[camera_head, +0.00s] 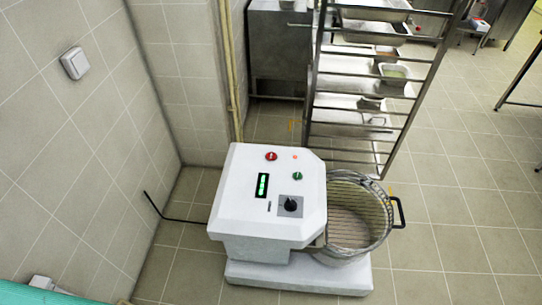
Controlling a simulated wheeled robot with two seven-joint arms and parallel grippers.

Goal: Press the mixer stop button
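The white mixer (240,225) stands on the tiled floor in the lower middle of the head view. Its sloped top panel faces up. A red button (271,156), which looks like the stop button, sits near the panel's far edge. A green button (297,176) is nearer and to its right. A small orange light (295,157) shows beside the red button. A display (262,185) glows green, with a black knob (290,205) to its right. Neither of my grippers is in view, and nothing covers the panel.
A round bowl with a wire guard (352,215) and black handle (398,212) is at the mixer's right. A metal tray rack (400,120) stands behind it. A tiled wall (90,140) with a switch (74,63) is at left. Floor at right (470,220) is clear.

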